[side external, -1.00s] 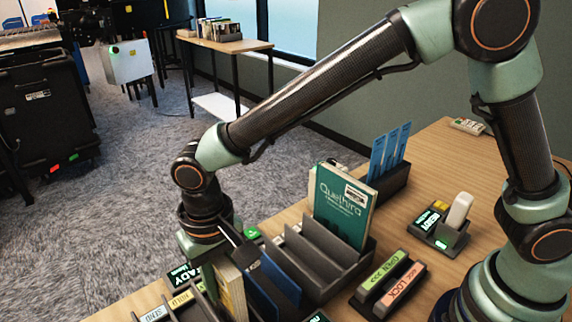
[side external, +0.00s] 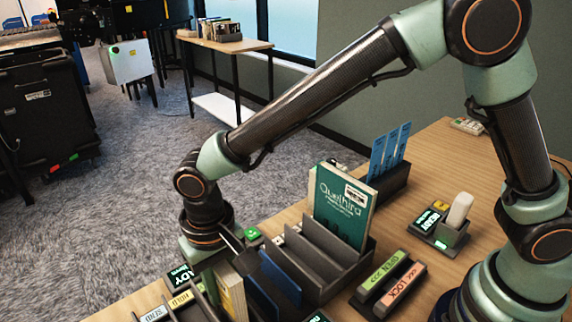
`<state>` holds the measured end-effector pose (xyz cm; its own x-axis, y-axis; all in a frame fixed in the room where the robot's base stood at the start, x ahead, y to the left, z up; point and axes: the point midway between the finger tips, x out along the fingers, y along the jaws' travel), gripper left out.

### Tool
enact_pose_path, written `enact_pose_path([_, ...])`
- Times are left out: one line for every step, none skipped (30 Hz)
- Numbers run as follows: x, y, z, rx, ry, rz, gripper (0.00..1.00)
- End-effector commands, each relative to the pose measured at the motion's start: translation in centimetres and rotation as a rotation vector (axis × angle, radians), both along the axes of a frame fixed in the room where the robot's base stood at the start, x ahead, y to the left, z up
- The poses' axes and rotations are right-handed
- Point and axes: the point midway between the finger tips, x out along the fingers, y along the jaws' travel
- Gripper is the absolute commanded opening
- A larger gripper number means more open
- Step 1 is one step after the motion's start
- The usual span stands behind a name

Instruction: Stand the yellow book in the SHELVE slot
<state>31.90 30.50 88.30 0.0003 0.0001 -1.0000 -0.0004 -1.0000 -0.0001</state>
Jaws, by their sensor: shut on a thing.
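The yellow book (side external: 231,291) stands upright at the lower middle, showing pale page edges and a yellow cover. My gripper (side external: 228,262) points down over it and is shut on its upper part. Part of the grip is hidden behind the finger and the book. The book's lower end is hidden among the dark slot dividers (side external: 198,306) at the bottom edge. Labels stand at the slots' left ends, including a yellow one (side external: 181,299) and a white one (side external: 154,314). I cannot make out which slot is SHELVE.
Dark blue panels or books (side external: 281,278) stand close to the right of the yellow book. A teal book (side external: 343,208) stands in the dark rack (side external: 318,262). Blue cards (side external: 388,152) stand behind. Green OPEN and pink LOCK bars (side external: 404,284) lie right, near a lit READY device (side external: 427,222).

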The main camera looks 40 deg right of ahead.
Motion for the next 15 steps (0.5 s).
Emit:
enact_pose_path([0.0,0.0,-0.1,0.0,0.0,0.0,0.0])
enact_pose_path([0.0,0.0,-0.16,0.0,0.0,0.0,0.0])
enact_pose_path([-0.01,-0.01,-0.23,0.0,0.0,0.0,0.0])
enact_pose_path([-0.01,-0.01,-0.29,0.0,0.001,0.0,0.0])
enact_pose_path([-0.01,-0.01,-0.34,0.0,0.001,0.0,0.0])
enact_pose_path([-0.01,-0.01,-0.41,0.0,0.001,0.0,0.0])
enact_pose_path([-0.01,-0.01,-0.46,0.0,0.0,0.0,0.0])
enact_pose_path([0.0,0.0,-0.48,0.0,0.0,0.0,0.31])
enact_pose_path([0.0,0.0,-0.46,0.0,0.0,0.0,0.46])
enact_pose_path([0.0,0.0,-0.45,0.0,0.0,0.0,0.58])
enact_pose_path([0.0,0.0,-0.45,0.0,0.0,0.0,0.62])
enact_pose_path([0.0,0.0,-0.45,0.0,0.0,0.0,0.62])
enact_pose_path([0.0,0.0,-0.45,0.0,0.0,0.0,0.62])
enact_pose_path([0.0,0.0,-0.45,0.0,0.0,0.0,0.62])
enact_pose_path([0.0,0.0,-0.45,0.0,0.0,0.0,0.62])
